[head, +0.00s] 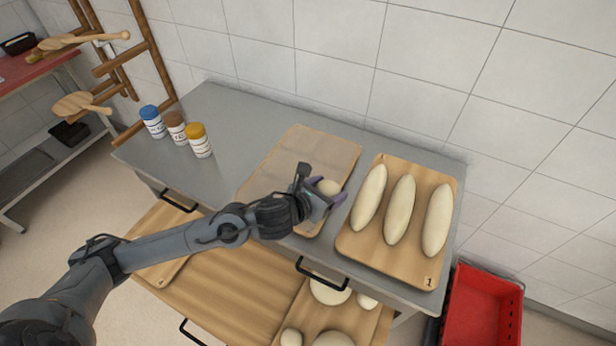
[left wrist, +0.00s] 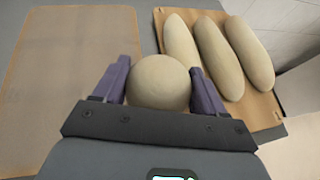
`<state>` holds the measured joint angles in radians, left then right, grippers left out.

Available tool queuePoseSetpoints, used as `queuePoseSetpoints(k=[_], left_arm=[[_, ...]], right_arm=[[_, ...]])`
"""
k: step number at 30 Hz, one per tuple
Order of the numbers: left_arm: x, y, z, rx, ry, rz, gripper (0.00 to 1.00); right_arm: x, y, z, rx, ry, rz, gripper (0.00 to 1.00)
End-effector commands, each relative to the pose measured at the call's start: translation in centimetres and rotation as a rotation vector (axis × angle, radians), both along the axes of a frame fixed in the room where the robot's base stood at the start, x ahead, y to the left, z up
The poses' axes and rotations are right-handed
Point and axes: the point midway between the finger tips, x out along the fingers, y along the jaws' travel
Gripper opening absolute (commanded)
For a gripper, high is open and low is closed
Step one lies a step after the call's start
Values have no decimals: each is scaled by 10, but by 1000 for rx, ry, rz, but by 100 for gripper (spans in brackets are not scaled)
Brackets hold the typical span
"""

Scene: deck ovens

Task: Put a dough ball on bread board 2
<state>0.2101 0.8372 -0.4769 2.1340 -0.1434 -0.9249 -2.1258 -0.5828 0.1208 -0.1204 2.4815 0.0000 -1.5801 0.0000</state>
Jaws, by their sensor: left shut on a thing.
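My left gripper (head: 331,199) is shut on a pale round dough ball (head: 328,187), over the near right part of a bare wooden board (head: 314,149) on the grey counter. In the left wrist view the dough ball (left wrist: 159,82) sits between the purple fingers (left wrist: 160,85), with the bare board (left wrist: 70,70) to the left. I cannot tell whether the ball touches anything below. No number shows on the bare board. A board marked 1 (head: 390,249) lies to the right with three long loaves (head: 400,209). My right gripper is not in view.
Three jars (head: 176,128) stand at the counter's left. Below the front edge, a wooden surface (head: 230,290) and a board with several dough pieces (head: 330,292) show. A red crate (head: 483,308) stands at the lower right. A tiled wall bounds the back.

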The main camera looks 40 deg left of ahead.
Motion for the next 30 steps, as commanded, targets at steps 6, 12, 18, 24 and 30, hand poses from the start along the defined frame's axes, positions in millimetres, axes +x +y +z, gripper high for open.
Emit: queuePoseSetpoints(k=[6,12,18,24,30], left_arm=[[7,44,-27,4,3,6,42],[13,80,-49,3,2,4,42],[17,99,-60,2,0,2,42],[17,102,-66,-1,0,0,42],[17,101,-90,-2,1,1,42]], right_arm=[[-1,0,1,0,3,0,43],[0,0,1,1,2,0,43],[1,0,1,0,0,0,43],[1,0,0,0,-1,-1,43],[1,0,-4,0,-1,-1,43]])
